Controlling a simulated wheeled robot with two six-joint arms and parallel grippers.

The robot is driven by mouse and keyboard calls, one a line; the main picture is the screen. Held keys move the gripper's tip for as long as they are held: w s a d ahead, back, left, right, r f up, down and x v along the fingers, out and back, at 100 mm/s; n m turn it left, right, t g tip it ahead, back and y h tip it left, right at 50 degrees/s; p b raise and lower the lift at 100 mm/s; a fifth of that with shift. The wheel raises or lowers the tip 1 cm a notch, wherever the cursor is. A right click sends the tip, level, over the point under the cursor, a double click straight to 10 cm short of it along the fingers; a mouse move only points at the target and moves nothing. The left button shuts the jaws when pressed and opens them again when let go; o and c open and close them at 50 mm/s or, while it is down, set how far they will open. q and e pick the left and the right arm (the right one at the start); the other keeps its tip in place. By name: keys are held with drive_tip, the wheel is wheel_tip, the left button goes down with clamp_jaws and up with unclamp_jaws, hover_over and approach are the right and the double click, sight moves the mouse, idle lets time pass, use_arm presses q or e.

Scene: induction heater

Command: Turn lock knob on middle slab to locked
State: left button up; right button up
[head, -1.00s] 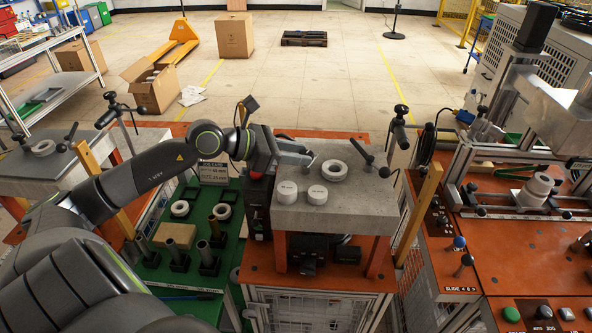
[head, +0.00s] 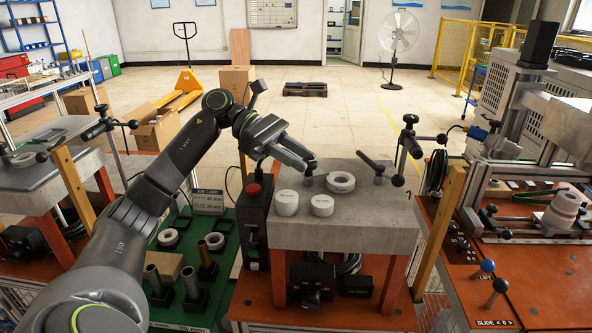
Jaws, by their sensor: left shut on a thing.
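The middle slab (head: 350,232) is a grey block on orange legs. A white ring (head: 341,182) and two white discs, one on the left (head: 286,203) and one on the right (head: 322,206), lie on its top. My left gripper (head: 308,165) reaches in from the left to the slab's back left part. Its jaws are shut on the small dark lock knob (head: 309,176), which is mostly hidden by the fingertips. Which way the knob is turned cannot be told. My right gripper is not in view.
A black T-handle (head: 367,160) stands behind the ring. Clamp posts (head: 411,145) stand at the slab's right. A black box with a red button (head: 254,212) stands close at the slab's left. A green tray (head: 180,228) holds rings and tubes.

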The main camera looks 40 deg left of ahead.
use_arm(q)
drive_tip(key=shift+w+f+m+g+b, duration=0.1)
drive_tip(key=shift+w+m+g+b, duration=0.2)
drive_tip(key=shift+m+g, duration=0.6)
drive_tip(key=shift+w+f+m+g+b, duration=0.1)
drive_tip(key=shift+m+g+b, duration=0.25)
drive_tip(key=shift+m+g, duration=0.5)
drive_tip(key=shift+g, duration=0.35)
drive_tip(key=o, duration=0.9)
drive_tip(key=shift+r, duration=0.2)
